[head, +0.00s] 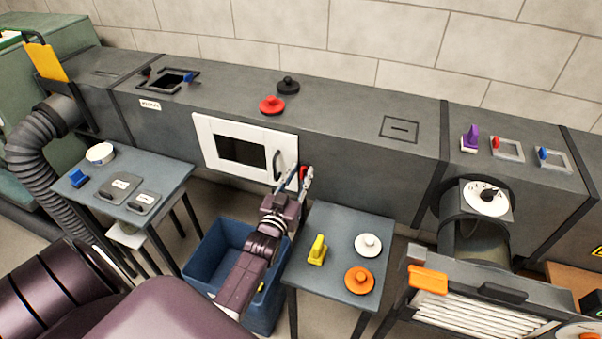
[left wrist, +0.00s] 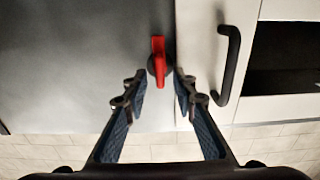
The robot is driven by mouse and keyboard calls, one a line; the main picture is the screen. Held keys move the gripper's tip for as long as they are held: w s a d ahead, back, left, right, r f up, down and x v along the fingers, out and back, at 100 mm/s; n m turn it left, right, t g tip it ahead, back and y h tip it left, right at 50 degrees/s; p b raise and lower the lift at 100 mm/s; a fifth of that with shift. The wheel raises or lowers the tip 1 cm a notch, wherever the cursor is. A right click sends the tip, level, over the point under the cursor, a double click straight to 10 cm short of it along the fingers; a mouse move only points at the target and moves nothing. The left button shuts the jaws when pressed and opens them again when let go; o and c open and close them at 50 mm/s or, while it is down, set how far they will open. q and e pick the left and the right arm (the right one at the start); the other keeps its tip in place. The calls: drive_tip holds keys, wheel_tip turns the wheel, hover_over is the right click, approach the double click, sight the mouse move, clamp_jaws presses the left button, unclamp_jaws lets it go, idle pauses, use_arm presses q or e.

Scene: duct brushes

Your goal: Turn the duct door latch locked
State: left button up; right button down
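The duct door (head: 205,138) is a white panel with a dark window and a black handle (head: 277,164), set in the grey duct's front. It looks closed. The red latch (head: 303,173) is just right of the door and partly hidden by my gripper. In the left wrist view the red latch (left wrist: 158,62) stands upright on a dark round base, beside the door edge. My left gripper (head: 294,181) is open, its fingertips (left wrist: 157,88) on either side of the latch's line; I cannot tell if they touch it. My right gripper is not in view.
A blue bin (head: 205,250) stands below the door, under my left arm. A small table (head: 325,220) to its right holds a yellow brush and white and orange round pieces. Another table (head: 165,175) stands left. Red and black knobbed discs sit on the duct top.

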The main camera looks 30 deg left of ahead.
use_arm(q)
drive_tip(key=shift+w, duration=0.1)
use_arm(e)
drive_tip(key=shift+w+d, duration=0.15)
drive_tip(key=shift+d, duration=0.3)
use_arm(q)
drive_tip(key=shift+c, duration=0.5)
clamp_jaws()
